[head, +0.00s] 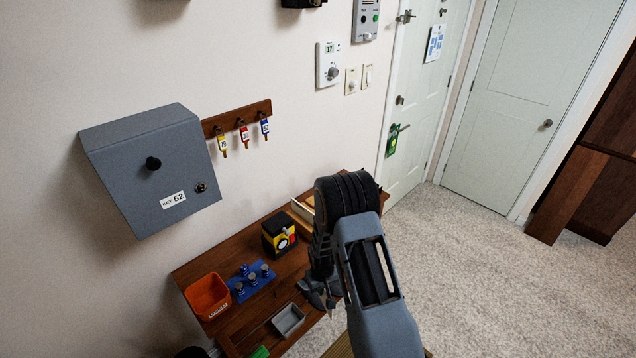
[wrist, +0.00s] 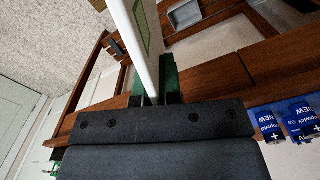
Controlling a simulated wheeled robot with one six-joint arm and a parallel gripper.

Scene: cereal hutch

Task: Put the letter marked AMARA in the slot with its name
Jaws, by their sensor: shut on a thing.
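My gripper (head: 322,298) hangs low over the wooden bench in the head view, partly hidden by my own arm. In the wrist view my gripper (wrist: 153,88) is shut on a thin white letter (wrist: 138,35) seen nearly edge-on, with a green-edged patch on its face. I cannot read a name on it. In the head view I cannot make out the held letter. A wooden holder with pale upright pieces (head: 303,209) shows partly behind my arm at the bench's back; no slot names are readable.
The wooden bench (head: 215,262) carries an orange bin (head: 207,296), a blue holder (head: 252,281), a yellow-and-black box (head: 280,236) and a grey tray (head: 288,320). A grey key box (head: 150,170) and key rack (head: 238,118) hang above. Carpet (head: 470,270) is clear at right.

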